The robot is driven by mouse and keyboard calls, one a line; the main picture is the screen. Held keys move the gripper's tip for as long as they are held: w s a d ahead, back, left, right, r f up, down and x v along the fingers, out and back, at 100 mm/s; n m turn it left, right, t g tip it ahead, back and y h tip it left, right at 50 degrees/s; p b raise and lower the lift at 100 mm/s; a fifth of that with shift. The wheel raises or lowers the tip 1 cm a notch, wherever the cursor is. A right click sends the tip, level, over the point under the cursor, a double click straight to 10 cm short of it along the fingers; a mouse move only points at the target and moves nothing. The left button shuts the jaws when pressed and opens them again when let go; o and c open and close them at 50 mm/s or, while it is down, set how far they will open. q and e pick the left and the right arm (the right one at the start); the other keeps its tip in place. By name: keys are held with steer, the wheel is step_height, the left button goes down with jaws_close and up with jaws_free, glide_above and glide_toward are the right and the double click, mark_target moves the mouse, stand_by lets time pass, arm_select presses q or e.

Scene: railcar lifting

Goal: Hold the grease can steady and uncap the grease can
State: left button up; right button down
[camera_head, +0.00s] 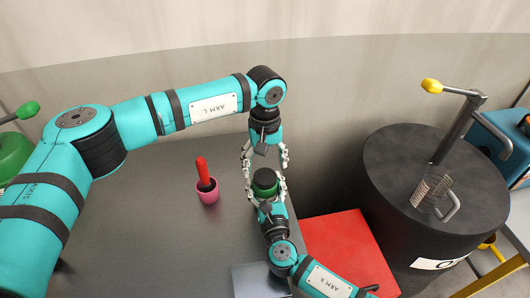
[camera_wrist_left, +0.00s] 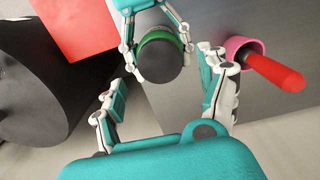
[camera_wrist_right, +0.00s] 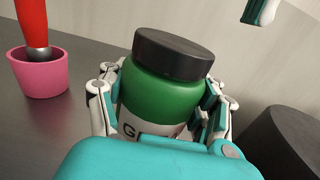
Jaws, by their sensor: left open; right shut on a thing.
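The grease can is a green jar (camera_wrist_right: 160,95) with a black cap (camera_wrist_right: 174,54) and a white label starting with "G". My right gripper (camera_head: 265,192) is shut around the can's body and holds it upright, cap on. The can also shows in the head view (camera_head: 265,184). In the left wrist view the cap (camera_wrist_left: 160,59) faces the camera, with the right gripper's fingers on both sides of the can. My left gripper (camera_head: 265,157) is open and empty, pointing down just above the cap. Its fingers (camera_wrist_left: 170,96) are spread wide apart, not touching the cap.
A pink cup (camera_head: 208,194) with a red-handled tool (camera_head: 203,172) stands on the dark table (camera_head: 150,200), left of the grippers. A red surface (camera_head: 345,245) and a black drum (camera_head: 400,200) with a yellow-knobbed crank lie to the right. The table's left middle is clear.

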mark_target(265, 176)
arm_select(q)
steer(key=shift+f, duration=2)
steer(key=shift+c, duration=0.4)
